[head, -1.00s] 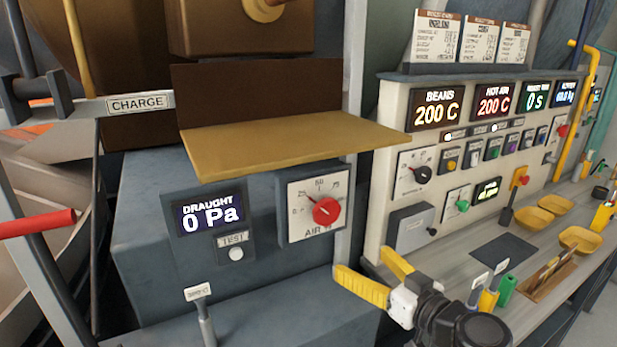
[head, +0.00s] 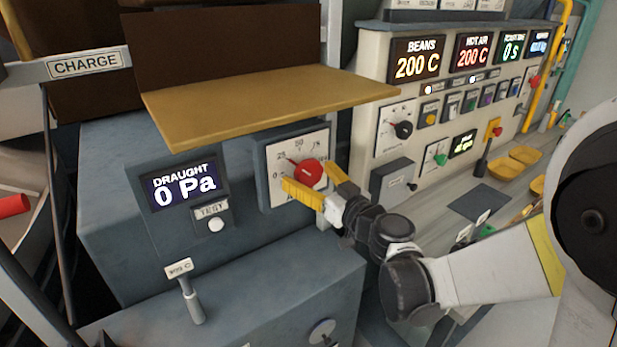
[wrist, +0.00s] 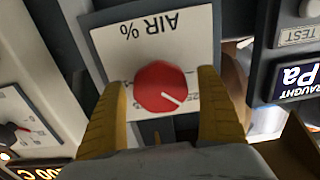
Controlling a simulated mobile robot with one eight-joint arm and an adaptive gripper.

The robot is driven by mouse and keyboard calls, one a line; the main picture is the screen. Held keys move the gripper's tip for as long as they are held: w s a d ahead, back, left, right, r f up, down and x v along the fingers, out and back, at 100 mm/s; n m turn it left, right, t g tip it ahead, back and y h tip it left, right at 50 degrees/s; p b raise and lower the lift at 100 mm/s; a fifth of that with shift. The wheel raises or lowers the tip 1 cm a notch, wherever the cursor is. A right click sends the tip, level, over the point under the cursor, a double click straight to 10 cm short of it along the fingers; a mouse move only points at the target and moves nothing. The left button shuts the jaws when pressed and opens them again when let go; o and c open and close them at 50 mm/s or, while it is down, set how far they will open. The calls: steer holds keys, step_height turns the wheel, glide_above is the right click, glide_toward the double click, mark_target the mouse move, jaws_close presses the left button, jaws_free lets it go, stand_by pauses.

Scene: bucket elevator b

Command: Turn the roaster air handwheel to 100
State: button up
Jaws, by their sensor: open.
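The red roaster air handwheel (head: 306,173) sits on a white dial plate (head: 287,158) marked AIR %, on a grey box left of the control panel. Its pointer lies near the 25 mark in the head view. My gripper (head: 312,185) has yellow fingers and is open in front of the dial. In the wrist view the handwheel (wrist: 161,87) shows upside down between the two spread fingers, one on each side. I cannot tell whether either finger touches it. The fingers hide the lower part of the dial in the head view.
A brown-yellow shelf (head: 265,97) juts out just above the dial. The draught display (head: 184,186), reading 0 Pa, and a TEST button (head: 215,224) are to the left. A small lever (head: 190,300) stands below. The control panel (head: 371,130) stands to the right.

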steer(key=shift+w+a, duration=0.1)
steer(key=c, duration=1.2)
